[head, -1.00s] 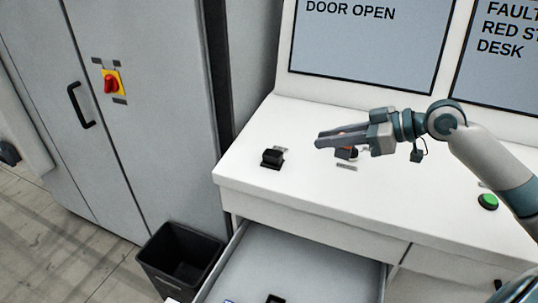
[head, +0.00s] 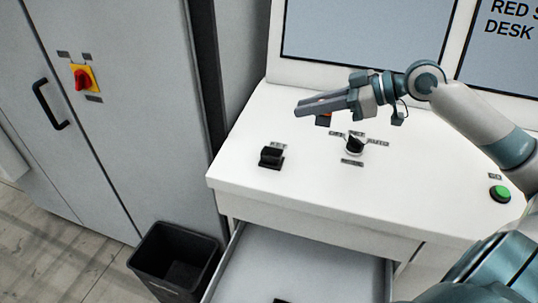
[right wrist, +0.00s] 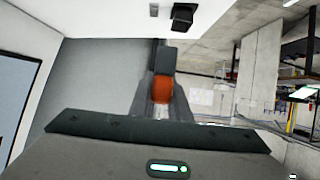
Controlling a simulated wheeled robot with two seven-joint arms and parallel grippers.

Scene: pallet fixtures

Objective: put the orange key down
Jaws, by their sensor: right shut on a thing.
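My right gripper (head: 312,105) is above the white desk top, towards the back, fingers pointing left. It is shut on the orange key (head: 325,115), which shows just under the fingers as an orange bit with a dark part. In the right wrist view the orange part of the key (right wrist: 162,90) sits between the two fingers, with a dark block beyond it. The key is mostly hidden by the fingers in the head view. It appears held above the desk; the exact gap cannot be told. My left gripper is not in view.
A black rotary switch (head: 355,144) with labels and a black block-shaped fixture (head: 271,157) stand on the desk. A green button (head: 500,193) is at right. Below, a drawer (head: 300,262) is open beside a black bin (head: 176,262). Screens stand behind. The front desk strip is clear.

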